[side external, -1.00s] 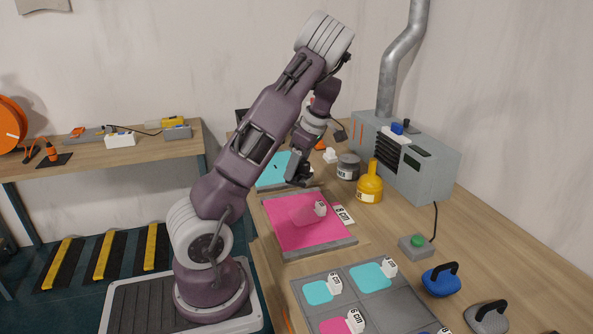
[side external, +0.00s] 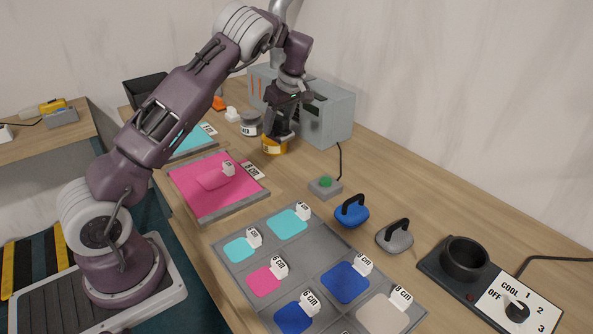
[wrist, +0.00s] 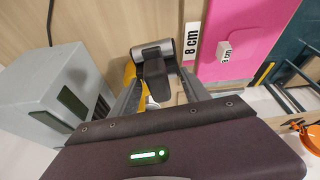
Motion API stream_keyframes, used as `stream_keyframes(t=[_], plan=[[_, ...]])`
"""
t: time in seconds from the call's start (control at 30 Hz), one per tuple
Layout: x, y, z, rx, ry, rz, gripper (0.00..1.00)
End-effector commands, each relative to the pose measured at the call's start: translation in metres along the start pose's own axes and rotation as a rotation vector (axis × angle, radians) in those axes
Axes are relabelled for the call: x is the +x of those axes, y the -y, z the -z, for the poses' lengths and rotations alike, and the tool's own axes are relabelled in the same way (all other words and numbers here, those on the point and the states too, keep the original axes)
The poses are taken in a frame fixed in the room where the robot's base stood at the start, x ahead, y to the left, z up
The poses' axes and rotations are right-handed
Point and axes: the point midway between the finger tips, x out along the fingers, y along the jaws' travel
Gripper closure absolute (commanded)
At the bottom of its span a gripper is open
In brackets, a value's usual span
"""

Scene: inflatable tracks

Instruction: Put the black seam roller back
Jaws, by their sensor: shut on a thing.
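My gripper (side external: 284,122) is in the air over the back part of the bench, in front of the yellow bottle (side external: 274,150) in the side view. In the wrist view my gripper (wrist: 160,88) is shut on the black seam roller (wrist: 155,70), a dark handle with a grey cylinder across its far end. The roller is small and mostly hidden by my gripper in the side view. A little yellow shows beside it in the wrist view. I cannot tell where the roller's resting place is.
A grey machine (side external: 325,115) stands behind my gripper, with a green button box (side external: 326,187) in front. A pink sheet tray (side external: 200,205) lies left. A grey patch tray (side external: 315,265), blue tool (side external: 351,212), grey tool (side external: 394,236) and black pot (side external: 465,262) are nearer.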

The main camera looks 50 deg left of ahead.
Motion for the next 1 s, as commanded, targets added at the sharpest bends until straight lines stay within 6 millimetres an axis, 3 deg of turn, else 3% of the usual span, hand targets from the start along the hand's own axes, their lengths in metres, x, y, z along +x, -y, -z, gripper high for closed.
stream_keyframes(t=[0.03, 0.17, 0.4, 0.73, 1.0], plan=[[-0.003, -0.013, -0.012, 0.044, 0.001, -0.019, 0.97], [-0.007, -0.031, -0.034, 0.115, 0.009, -0.046, 0.97], [0.039, -0.034, -0.057, 0.13, 0.011, -0.049, 0.97], [0.084, -0.034, -0.073, 0.128, 0.011, -0.051, 0.97], [0.086, -0.034, -0.074, 0.127, 0.01, -0.052, 0.97]])
